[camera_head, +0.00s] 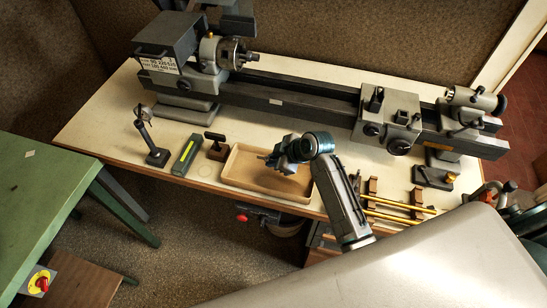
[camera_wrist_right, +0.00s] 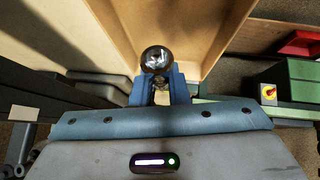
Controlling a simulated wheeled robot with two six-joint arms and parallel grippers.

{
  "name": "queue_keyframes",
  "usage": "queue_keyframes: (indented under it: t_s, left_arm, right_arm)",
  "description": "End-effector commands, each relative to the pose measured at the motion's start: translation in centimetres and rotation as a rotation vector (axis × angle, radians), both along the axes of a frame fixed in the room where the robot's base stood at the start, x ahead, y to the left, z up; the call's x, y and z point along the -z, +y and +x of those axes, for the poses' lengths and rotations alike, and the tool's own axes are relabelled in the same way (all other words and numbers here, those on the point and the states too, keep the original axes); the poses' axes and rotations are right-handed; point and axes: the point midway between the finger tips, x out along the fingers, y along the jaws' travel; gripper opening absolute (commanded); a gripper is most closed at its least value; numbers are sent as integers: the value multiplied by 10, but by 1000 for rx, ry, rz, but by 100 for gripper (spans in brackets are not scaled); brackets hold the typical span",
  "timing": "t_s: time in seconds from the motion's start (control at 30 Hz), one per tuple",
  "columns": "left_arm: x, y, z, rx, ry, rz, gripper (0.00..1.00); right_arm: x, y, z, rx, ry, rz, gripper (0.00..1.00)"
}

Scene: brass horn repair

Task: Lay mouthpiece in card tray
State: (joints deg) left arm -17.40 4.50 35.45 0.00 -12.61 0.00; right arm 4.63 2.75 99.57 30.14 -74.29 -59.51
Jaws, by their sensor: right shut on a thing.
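The card tray (camera_head: 240,178) is a shallow, open tan box on the bench in front of the lathe. My right gripper (camera_head: 272,160) is above the tray, its blue fingers over the tray's inside. In the right wrist view, the fingers (camera_wrist_right: 157,88) are shut on the mouthpiece (camera_wrist_right: 157,59), whose round, shiny silvery end faces the camera. The tray's tan walls (camera_wrist_right: 205,35) show around and beyond it. The mouthpiece is too small to make out in the head view. I cannot tell whether it touches the tray floor.
A grey lathe (camera_head: 300,95) runs along the back of the bench. Left of the tray are a dark block with a handle (camera_head: 216,148), a green box (camera_head: 186,154) and a small stand (camera_head: 155,150). Brass rods on supports (camera_head: 398,207) lie to the right. A green table (camera_head: 40,190) stands left.

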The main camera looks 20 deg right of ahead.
Motion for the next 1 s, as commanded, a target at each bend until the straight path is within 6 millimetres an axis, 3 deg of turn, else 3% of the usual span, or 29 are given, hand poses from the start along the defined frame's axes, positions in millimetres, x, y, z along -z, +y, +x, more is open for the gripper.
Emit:
queue_keyframes:
  t_s: [0.53, 1.0]
  left_arm:
    - [35, 1, 5, 0, -5, 2, 70]
    - [40, 1, 5, 0, -6, 2, 70]
  right_arm:
    - [55, 0, 0, 1, -1, 1, 0]
    - [64, 0, 0, 0, -1, 0, 0]
